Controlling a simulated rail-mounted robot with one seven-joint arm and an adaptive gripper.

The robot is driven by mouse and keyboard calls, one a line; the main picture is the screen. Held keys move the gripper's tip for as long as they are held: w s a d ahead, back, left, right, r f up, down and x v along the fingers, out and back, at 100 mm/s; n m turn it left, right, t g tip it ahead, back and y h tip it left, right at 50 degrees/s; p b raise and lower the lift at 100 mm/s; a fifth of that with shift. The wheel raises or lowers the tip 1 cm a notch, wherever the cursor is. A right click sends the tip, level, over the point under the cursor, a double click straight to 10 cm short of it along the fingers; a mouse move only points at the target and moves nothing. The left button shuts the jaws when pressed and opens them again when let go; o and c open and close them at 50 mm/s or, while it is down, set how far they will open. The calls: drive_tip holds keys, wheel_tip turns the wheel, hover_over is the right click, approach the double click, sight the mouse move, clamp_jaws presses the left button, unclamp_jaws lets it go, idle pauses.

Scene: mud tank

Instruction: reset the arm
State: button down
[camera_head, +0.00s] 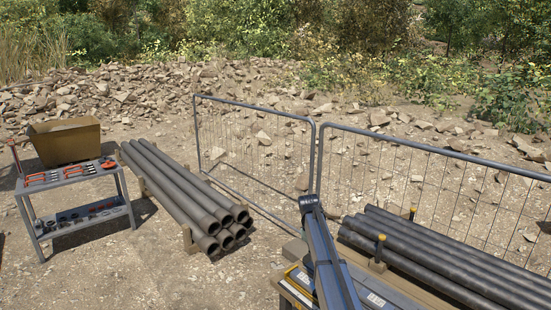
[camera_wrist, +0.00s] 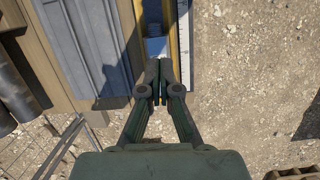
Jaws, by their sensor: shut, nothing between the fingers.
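My gripper (camera_wrist: 160,88) shows in the wrist view with its two dark green fingers shut and their tips together. Nothing is held between them. The tips point down over a narrow channel with yellow edges (camera_wrist: 184,45) and a pale blue-white piece inside it. I cannot tell whether the tips touch anything. In the head view a long dark blue-grey link of what looks like my arm rises from the bottom edge, right of the middle. The gripper cannot be made out in the head view.
Dark pipes (camera_head: 450,262) lie on a rack at right, beside yellow-capped posts. Grey pipes (camera_head: 185,195) are stacked on the ground at left. A tool cart (camera_head: 78,228) and a brown bin (camera_head: 65,140) stand farther left. Mesh fence panels (camera_head: 255,150) cross behind. Gravel between is open.

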drive_tip(key=s+d+f+m+t+y, duration=0.15)
drive_tip(key=s+f, duration=0.45)
drive_tip(key=s, duration=0.7)
drive_tip(key=s+f+m, duration=0.3)
drive_tip(key=s+f, duration=0.3)
drive_tip(key=s, duration=0.7)
drive_tip(key=s+d+f+m, duration=0.1)
drive_tip(key=s+f+m, duration=0.35)
drive_tip(key=s, duration=0.85)
drive_tip(key=s+f+n+g+b, duration=0.1)
drive_tip(key=s+f+g+b, duration=0.5)
drive_tip(key=s+f, duration=2.2)
wheel_tip(320, 180, down, 2)
drive_tip(key=b, duration=0.4)
drive_tip(key=shift+a+f+n, duration=0.2)
drive_tip(key=shift+a+n, duration=0.05)
drive_tip(key=shift+n, duration=0.05)
